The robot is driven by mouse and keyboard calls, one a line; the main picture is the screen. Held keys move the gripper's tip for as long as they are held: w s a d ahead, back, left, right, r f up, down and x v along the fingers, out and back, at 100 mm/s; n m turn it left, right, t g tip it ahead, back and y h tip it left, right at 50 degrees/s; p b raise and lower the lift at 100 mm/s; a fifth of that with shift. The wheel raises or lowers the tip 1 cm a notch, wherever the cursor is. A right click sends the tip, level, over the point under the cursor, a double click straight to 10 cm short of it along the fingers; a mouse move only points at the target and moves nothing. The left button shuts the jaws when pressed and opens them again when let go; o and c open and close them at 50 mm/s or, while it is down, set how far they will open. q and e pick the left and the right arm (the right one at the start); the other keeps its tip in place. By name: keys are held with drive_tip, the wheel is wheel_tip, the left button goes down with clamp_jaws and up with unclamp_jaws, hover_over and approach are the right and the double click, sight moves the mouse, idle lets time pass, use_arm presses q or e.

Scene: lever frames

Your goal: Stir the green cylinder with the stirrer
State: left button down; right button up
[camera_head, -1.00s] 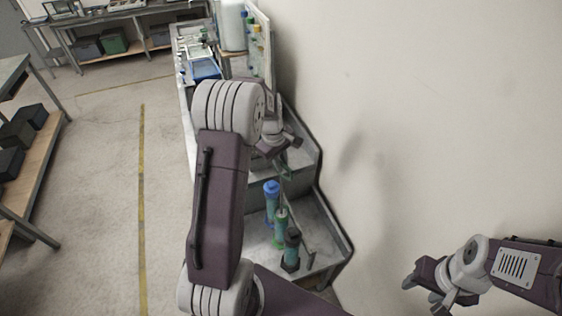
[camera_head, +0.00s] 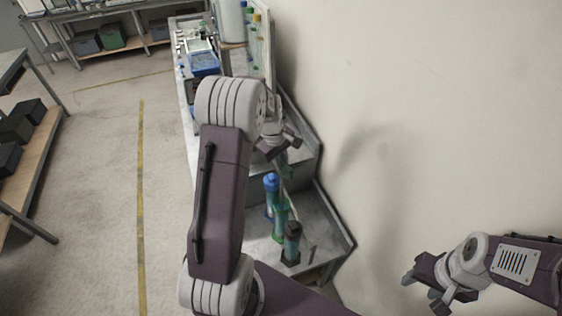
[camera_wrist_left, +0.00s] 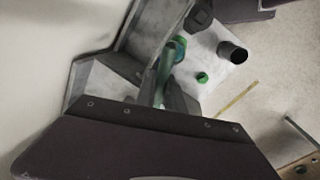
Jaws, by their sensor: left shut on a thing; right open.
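The green cylinder (camera_head: 280,222) stands upright on the lower grey step, between a blue cylinder (camera_head: 270,196) and a black-topped cylinder (camera_head: 291,246). My left gripper (camera_head: 283,150) is above and behind them, shut on the stirrer (camera_head: 284,168), whose thin shaft points down toward the green cylinder. In the left wrist view the stirrer's green handle (camera_wrist_left: 165,66) shows between the fingers (camera_wrist_left: 165,97). Whether the shaft's tip is inside the green cylinder I cannot tell. My right gripper (camera_head: 425,287) is open and empty, off to the right near the wall.
The grey stepped bench (camera_head: 323,232) runs along the white wall (camera_head: 430,110). A blue tray (camera_head: 205,64) and bottles stand further back on it. A shelf with dark boxes (camera_head: 18,127) is at the left. The floor between is clear.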

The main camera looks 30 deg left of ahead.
sight(281, 174)
use_arm(q)
drive_tip(key=shift+f+b, duration=1.8)
drive_tip(key=shift+f, duration=1.25)
drive_tip(key=shift+f+b, duration=2.6)
drive_tip(key=shift+f, duration=1.2)
drive_tip(key=shift+r, duration=0.1)
wheel_tip(281, 174, up, 8)
drive_tip(key=p, duration=0.7)
drive_tip(key=shift+f, duration=0.25)
